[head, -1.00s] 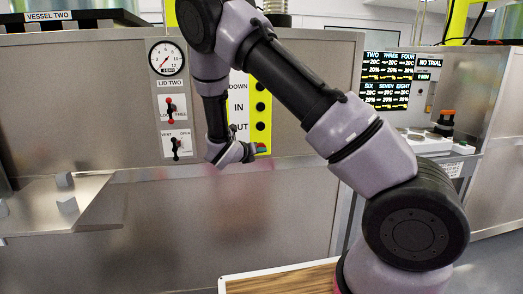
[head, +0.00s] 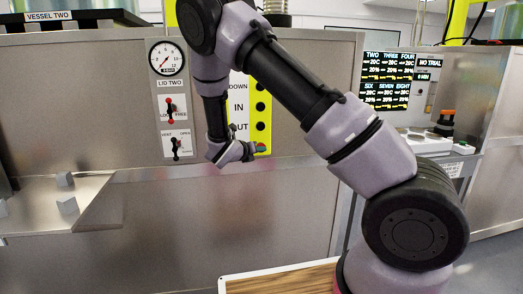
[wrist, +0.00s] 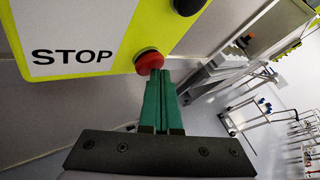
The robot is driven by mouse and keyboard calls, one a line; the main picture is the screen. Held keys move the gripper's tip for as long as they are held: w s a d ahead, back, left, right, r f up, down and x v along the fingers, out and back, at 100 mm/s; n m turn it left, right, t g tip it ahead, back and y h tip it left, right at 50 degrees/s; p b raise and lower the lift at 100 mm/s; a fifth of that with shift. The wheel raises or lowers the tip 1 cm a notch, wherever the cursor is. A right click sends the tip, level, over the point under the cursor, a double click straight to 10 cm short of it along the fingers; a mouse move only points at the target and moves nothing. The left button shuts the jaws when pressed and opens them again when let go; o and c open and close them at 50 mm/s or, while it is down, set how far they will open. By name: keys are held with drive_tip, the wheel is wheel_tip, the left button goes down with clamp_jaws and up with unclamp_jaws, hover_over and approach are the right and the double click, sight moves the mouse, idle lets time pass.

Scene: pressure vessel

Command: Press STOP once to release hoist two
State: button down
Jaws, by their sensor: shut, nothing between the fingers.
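The red STOP button (wrist: 149,61) is a round cap at the lower edge of the yellow and white hoist control panel (wrist: 110,58), beside the printed word STOP. In the head view the same panel (head: 262,80) hangs on the steel front, with DOWN, IN and OUT beside black buttons, partly covered by my arm. My gripper (wrist: 156,76) has its green fingers closed together and empty. The fingertips are right at the red button and overlap its lower edge in the wrist view; I cannot tell whether they press it. In the head view my gripper (head: 261,148) is at the panel's bottom.
Left of the panel are a pressure gauge (head: 167,58), a lock/free lever (head: 170,107) and a vent lever (head: 175,146). A steel shelf (head: 95,205) juts out at the left.

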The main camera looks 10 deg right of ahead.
idle(0.5)
drive_tip(key=shift+s, duration=0.75)
drive_tip(key=s, duration=0.5)
idle(0.6)
